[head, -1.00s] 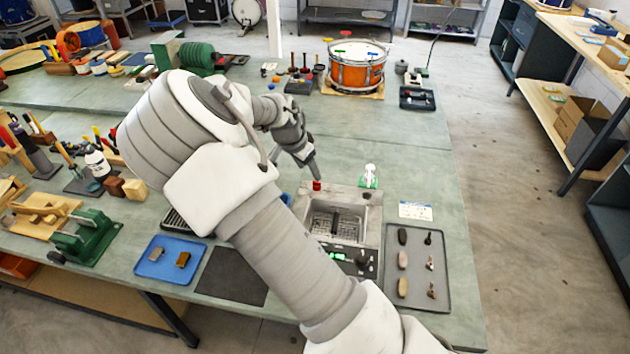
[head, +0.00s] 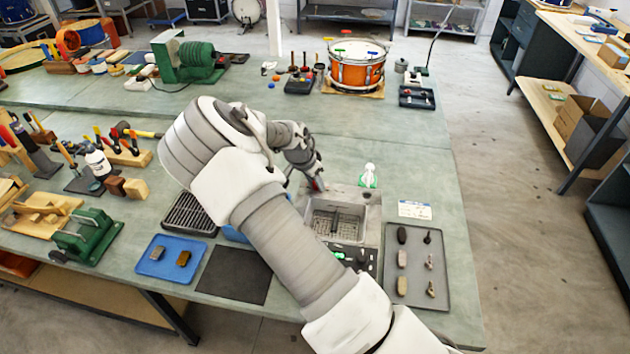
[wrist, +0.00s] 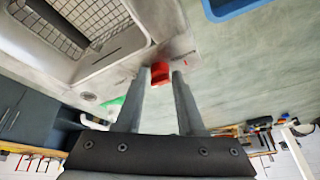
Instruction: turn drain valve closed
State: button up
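The drain valve's red handle (wrist: 160,72) shows in the wrist view at the corner of the metal basin unit, between and just beyond my fingertips. My gripper (wrist: 161,76) is open, with one finger on each side of the red handle; I cannot tell if either finger touches it. In the head view my gripper (head: 317,184) is low over the back left corner of the basin (head: 338,222) and mostly hides the handle. The basin holds a wire basket (wrist: 95,18).
A white bottle on a green base (head: 369,176) stands close behind the basin. A grey tray (head: 417,268) of small parts lies to its right. A drying rack (head: 190,213) and blue tray (head: 168,258) lie to the left.

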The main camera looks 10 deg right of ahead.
grip_shut()
